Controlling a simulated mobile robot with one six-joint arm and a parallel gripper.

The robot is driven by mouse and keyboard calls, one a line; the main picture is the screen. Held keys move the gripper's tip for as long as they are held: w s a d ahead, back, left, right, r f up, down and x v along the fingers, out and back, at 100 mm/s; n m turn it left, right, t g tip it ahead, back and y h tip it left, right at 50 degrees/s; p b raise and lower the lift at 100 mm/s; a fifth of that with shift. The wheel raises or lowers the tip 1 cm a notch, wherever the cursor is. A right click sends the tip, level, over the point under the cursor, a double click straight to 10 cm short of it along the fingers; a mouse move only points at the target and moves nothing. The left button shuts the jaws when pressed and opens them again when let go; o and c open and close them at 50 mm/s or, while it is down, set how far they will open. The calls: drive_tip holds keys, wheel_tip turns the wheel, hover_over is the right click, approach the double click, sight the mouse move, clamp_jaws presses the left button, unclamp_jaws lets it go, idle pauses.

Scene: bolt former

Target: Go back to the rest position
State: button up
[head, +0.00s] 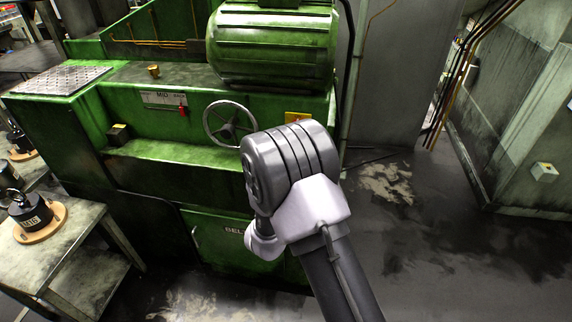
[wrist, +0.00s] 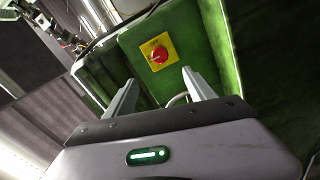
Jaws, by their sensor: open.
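My gripper (wrist: 160,95) shows in the wrist view with its two fingers spread apart and nothing between them. Beyond the fingers is a green machine panel with a red knob on a yellow plate (wrist: 158,53). In the head view my arm rises from the bottom and bends in front of the green bolt former (head: 150,180); my gripper is hidden there behind the arm. Part of the yellow plate (head: 298,118) shows just above the arm joint. A grey handwheel (head: 229,124) is left of the joint, and a small red lever (head: 182,108) is further left.
A metal table (head: 45,260) at the left holds a black weight (head: 30,212) on a round wooden base. A green motor (head: 272,45) sits on top of the machine. A grey cabinet (head: 520,120) stands at the right. The floor (head: 450,250) at the right is clear, with stains.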

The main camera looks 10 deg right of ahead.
drive_tip(key=s+d+r+m+g+y, duration=0.1)
drive_tip(key=s+r+m+g+y, duration=0.15)
drive_tip(key=r+m, duration=0.35)
drive_tip(key=s+r+m+g+y, duration=0.2)
drive_tip(key=s+r+m+y, duration=0.15)
drive_tip(key=r, duration=0.35)
drive_tip(key=s+r+m+g+y, duration=0.1)
drive_tip(key=s+m+g, duration=0.5)
drive_tip(key=s, duration=2.5)
drive_tip(key=shift+s+d+r+g+y, duration=0.2)
drive_tip(key=shift+d+g+y, duration=0.1)
drive_tip(key=shift+g, duration=0.15)
drive_tip(key=shift+m, duration=0.25)
